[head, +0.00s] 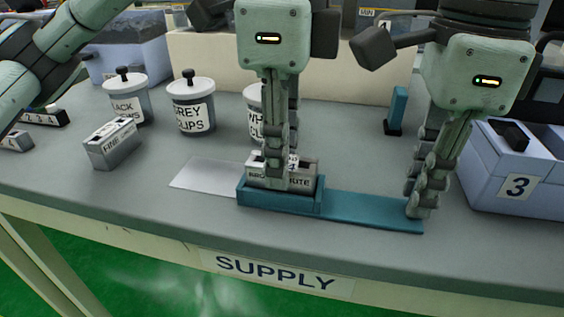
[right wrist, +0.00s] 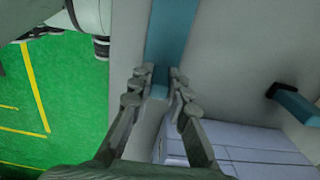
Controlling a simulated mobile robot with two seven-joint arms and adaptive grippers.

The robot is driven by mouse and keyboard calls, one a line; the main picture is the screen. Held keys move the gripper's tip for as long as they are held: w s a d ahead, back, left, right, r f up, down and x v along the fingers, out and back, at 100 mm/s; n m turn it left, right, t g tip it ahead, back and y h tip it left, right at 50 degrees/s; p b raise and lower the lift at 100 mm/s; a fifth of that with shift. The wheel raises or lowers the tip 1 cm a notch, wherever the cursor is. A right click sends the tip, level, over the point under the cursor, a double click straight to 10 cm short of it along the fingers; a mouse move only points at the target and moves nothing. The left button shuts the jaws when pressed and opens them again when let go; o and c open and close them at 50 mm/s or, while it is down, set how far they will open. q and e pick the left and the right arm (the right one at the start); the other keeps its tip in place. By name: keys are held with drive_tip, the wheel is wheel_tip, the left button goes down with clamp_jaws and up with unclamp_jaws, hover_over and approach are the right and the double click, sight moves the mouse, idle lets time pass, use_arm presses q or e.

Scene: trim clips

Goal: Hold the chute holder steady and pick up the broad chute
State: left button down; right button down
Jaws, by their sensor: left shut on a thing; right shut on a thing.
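The chute holder is a teal tray with a long flat arm (head: 370,212) running right along the table. The broad chute (head: 302,180), a grey block with a partly hidden white label, sits inside the tray's walls. My left gripper (head: 279,165) points down and is shut on the broad chute; its fingers cover part of the label. My right gripper (head: 420,207) is shut on the right end of the holder's arm. In the right wrist view the teal arm (right wrist: 172,35) runs down between the fingertips (right wrist: 158,85).
A grey fine chute block (head: 112,145) and several lidded clip pots, including the grey clips pot (head: 192,112), stand to the left. A bin marked 3 (head: 515,187) is at the right. A small teal tool (head: 397,108) stands behind. The SUPPLY label marks the front edge.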

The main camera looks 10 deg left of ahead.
use_arm(q)
wheel_tip(320, 180, up, 10)
use_arm(e)
drive_tip(key=c, duration=1.4)
unclamp_jaws()
use_arm(q)
drive_tip(key=shift+f, duration=0.1)
use_arm(e)
drive_tip(key=shift+o, duration=0.2)
